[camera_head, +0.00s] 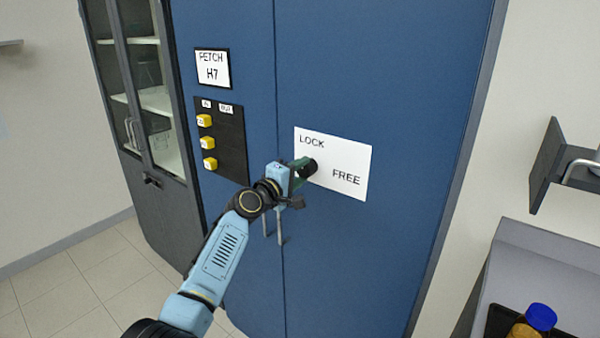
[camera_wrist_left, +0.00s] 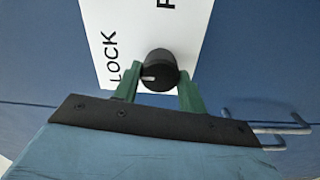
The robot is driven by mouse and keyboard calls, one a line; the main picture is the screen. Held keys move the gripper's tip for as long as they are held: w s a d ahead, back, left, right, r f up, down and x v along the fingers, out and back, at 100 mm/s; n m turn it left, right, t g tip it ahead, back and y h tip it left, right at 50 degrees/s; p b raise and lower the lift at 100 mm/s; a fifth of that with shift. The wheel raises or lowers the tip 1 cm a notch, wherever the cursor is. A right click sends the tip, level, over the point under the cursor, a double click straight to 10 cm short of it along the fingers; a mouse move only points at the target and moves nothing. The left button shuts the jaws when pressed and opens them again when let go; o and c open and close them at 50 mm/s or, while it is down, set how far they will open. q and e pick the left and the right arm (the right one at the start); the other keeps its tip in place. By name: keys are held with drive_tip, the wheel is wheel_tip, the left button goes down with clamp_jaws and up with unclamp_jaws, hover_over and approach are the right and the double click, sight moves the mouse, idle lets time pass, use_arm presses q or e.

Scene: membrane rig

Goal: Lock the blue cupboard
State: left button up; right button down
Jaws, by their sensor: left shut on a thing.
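The blue cupboard (camera_head: 375,70) stands in front of me with both doors closed. A white plate (camera_head: 345,165) marked LOCK and FREE is on its right door, with a black round knob (camera_head: 310,169) on it. My left gripper (camera_head: 301,171) is shut on the knob. In the left wrist view the green fingers of the gripper (camera_wrist_left: 160,83) sit on either side of the knob (camera_wrist_left: 158,66). The knob's white mark points left in that view, to the side where LOCK is printed. My right gripper is not in view.
Metal bar handles (camera_head: 281,228) hang by the door seam just below my left gripper. A black panel (camera_head: 220,140) with yellow tags and a FETCH H7 sign (camera_head: 212,69) are on the left door. A glass-fronted cabinet (camera_head: 145,85) stands left; a grey counter (camera_head: 550,260) is at right.

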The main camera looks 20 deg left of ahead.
use_arm(q)
drive_tip(key=o, duration=1)
drive_tip(key=v, duration=1.3)
drive_tip(key=shift+s, duration=0.2)
